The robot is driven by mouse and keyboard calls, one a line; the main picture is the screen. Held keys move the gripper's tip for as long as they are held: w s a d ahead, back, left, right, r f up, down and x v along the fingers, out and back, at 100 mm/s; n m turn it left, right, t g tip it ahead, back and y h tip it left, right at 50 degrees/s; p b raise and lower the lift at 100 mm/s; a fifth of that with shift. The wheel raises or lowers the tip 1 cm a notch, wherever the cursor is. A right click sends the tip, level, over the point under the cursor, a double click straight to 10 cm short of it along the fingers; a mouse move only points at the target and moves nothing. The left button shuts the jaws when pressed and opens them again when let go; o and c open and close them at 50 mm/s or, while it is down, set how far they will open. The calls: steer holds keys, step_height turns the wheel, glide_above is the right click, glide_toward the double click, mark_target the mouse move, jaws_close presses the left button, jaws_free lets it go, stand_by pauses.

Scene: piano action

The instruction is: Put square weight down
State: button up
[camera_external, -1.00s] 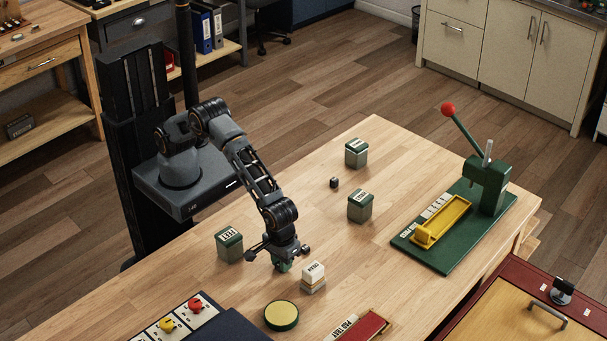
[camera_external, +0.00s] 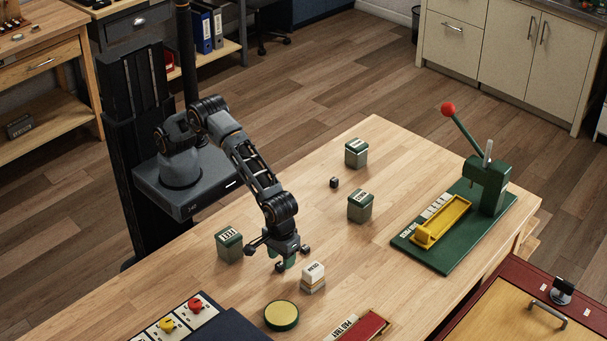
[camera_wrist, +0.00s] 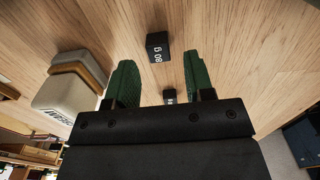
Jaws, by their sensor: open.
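My gripper (camera_external: 284,263) is low over the table in the external view, left of a cream-topped block (camera_external: 313,277). Its two green fingers are apart and empty, as the wrist view also shows (camera_wrist: 159,72). A black square weight marked "80 g" (camera_wrist: 158,47) sits on the wood in line with the gap between the fingertips, touching neither as far as I can tell. I cannot make it out in the external view. A second small dark labelled piece (camera_wrist: 169,96) shows between the fingers. A small black cube (camera_external: 334,183) stands on the table farther back.
Green labelled boxes stand at left (camera_external: 229,245), middle (camera_external: 360,206) and back (camera_external: 356,153). A round yellow-topped pad (camera_external: 281,316) and a red tray (camera_external: 369,328) lie in front. A green lever press (camera_external: 487,185) with a yellow trough (camera_external: 441,220) is at right. The table centre is mostly clear.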

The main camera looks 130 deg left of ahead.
step_height(320, 180, up, 10)
steer(key=s+a+r+m+t, duration=0.1)
steer(key=s+a+r+m, duration=0.2)
steer(key=s+r+m, duration=0.4)
steer(key=s+a+f+m+t, duration=0.1)
steer(key=s+m, duration=0.4)
steer(key=s, duration=0.7)
steer(key=s+a+f+m+t, duration=0.1)
steer(key=s+m, duration=0.5)
steer(key=s, duration=0.6)
steer(key=shift+a+f, duration=0.75)
steer(key=shift+f, duration=0.15)
steer(key=shift+s, duration=0.1)
steer(key=shift+t, duration=0.3)
step_height(320, 180, up, 4)
steer(key=p, duration=0.4)
steer(key=shift+r, duration=0.15)
steer(key=shift+o, duration=0.5)
